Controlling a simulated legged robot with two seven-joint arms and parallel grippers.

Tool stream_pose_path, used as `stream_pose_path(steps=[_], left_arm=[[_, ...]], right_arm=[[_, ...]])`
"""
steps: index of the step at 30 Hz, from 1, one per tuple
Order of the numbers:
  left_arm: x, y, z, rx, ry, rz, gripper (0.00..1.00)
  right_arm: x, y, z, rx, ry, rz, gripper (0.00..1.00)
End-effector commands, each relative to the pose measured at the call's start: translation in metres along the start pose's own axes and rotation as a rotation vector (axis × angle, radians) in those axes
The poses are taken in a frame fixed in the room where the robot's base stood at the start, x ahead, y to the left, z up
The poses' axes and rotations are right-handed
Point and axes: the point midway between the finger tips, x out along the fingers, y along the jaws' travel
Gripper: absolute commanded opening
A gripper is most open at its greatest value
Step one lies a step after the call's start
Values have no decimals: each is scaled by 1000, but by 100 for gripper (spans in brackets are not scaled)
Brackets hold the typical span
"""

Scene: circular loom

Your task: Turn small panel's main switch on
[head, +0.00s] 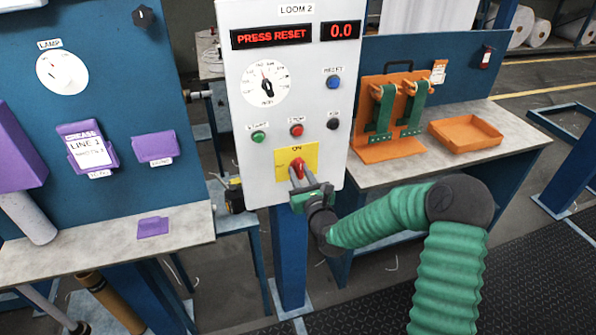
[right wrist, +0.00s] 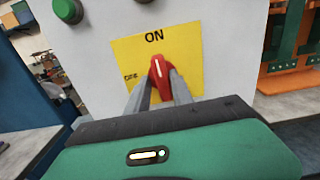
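The small panel (head: 228,165) is a light grey box marked LOOM 2. Its main switch is a red knob (head: 297,168) on a yellow plate (head: 312,155), low on the panel. In the right wrist view the knob (right wrist: 158,70) stands nearly upright, its white line pointing up towards ON; OFF is at the plate's left. My right gripper (head: 296,176) faces the plate from below, with one finger on each side of the knob. The fingers look closed against its sides, partly hiding its lower part. My left gripper is in neither view.
Above the switch are a green (head: 259,137), a red (head: 297,130) and a black button (head: 333,124), a blue reset button (head: 334,83) and a dial (head: 267,86). The display (head: 271,36) reads PRESS RESET. An orange tray (head: 466,133) sits on the right bench.

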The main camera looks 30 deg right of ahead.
Motion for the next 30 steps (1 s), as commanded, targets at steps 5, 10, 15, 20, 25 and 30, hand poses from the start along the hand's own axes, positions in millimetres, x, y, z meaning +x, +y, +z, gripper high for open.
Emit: stream_pose_path(steps=[5,10,15,20,25,30], left_arm=[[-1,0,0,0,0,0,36],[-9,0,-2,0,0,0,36],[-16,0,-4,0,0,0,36],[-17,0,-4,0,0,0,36],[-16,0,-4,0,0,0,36],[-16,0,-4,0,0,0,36]], right_arm=[[0,-6,5,-3,-12,-12,38],[-27,-4,5,-2,-6,-9,38],[-58,-3,4,-1,-4,-5,38],[-70,-1,2,-1,-4,-5,38],[-70,-1,1,-1,-3,-4,38],[-70,-2,1,-1,-3,-3,38]])
